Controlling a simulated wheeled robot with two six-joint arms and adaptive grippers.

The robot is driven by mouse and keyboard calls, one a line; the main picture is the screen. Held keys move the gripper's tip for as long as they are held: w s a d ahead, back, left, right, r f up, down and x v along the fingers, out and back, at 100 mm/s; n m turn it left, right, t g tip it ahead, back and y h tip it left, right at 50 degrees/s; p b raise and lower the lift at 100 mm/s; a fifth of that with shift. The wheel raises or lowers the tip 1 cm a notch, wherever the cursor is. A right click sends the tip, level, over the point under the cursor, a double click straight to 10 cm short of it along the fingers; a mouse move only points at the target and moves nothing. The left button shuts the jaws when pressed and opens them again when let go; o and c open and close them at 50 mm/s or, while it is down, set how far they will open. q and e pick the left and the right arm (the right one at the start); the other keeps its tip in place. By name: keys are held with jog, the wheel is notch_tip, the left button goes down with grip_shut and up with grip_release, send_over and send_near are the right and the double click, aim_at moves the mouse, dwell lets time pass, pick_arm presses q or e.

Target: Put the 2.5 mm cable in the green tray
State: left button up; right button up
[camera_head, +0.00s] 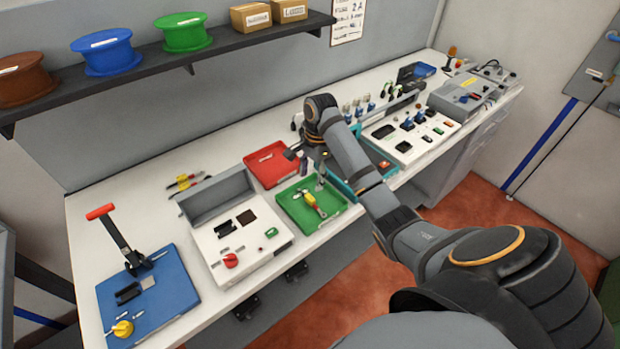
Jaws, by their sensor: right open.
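The green tray (336,212) lies on the white bench, left of my right arm. A small item with yellow and red parts (311,201) lies in it; I cannot tell whether it is the 2.5 mm cable. My right gripper (311,169) is open, above the bench by the back edge of the green tray and the right side of the red tray. Its fingers are small and partly hidden by my arm. I cannot make out any cable marked 2.5 mm. My left gripper is out of view.
A white panel box (262,247) and a blue lever base (170,285) stand left. Spools (103,56) line the shelf above.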

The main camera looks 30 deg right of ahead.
pick_arm(q)
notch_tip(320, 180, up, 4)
jog(key=p, duration=0.2)
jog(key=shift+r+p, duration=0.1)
jog(key=shift+p, duration=0.2)
pick_arm(e)
jog(key=r, duration=0.4)
jog(key=shift+d+r, duration=0.25)
jog(key=shift+d, duration=0.05)
